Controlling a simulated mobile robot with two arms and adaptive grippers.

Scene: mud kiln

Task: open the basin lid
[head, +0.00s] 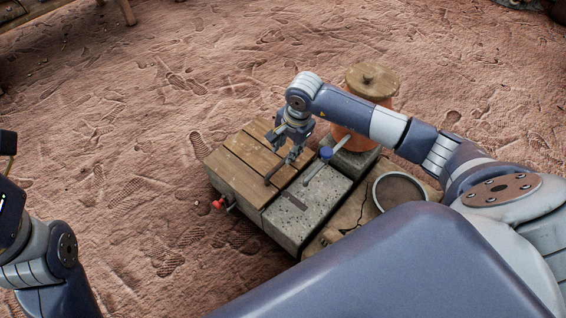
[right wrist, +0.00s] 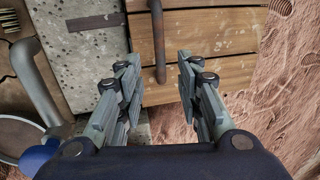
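The basin lid (head: 236,163) is made of brown wooden planks and lies flat and closed on the left part of the grey stone basin. A dark rod-like handle (head: 273,175) runs along its edge beside the stone top, and it also shows in the right wrist view (right wrist: 158,40). My right gripper (head: 284,150) is just above the lid near this handle. In the right wrist view its two fingers (right wrist: 157,68) are apart, with the handle seen between them and nothing gripped. My left arm shows at the left edge, but its gripper is out of the picture. The basin's inside is hidden.
A grey pipe with a blue knob (head: 326,153) stands close right of my right gripper, over the speckled stone top (head: 301,210). A red-handled tap (head: 218,203) sticks out low at the front. A lidded clay pot (head: 356,143) and a round dish (head: 400,192) stand to the right.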

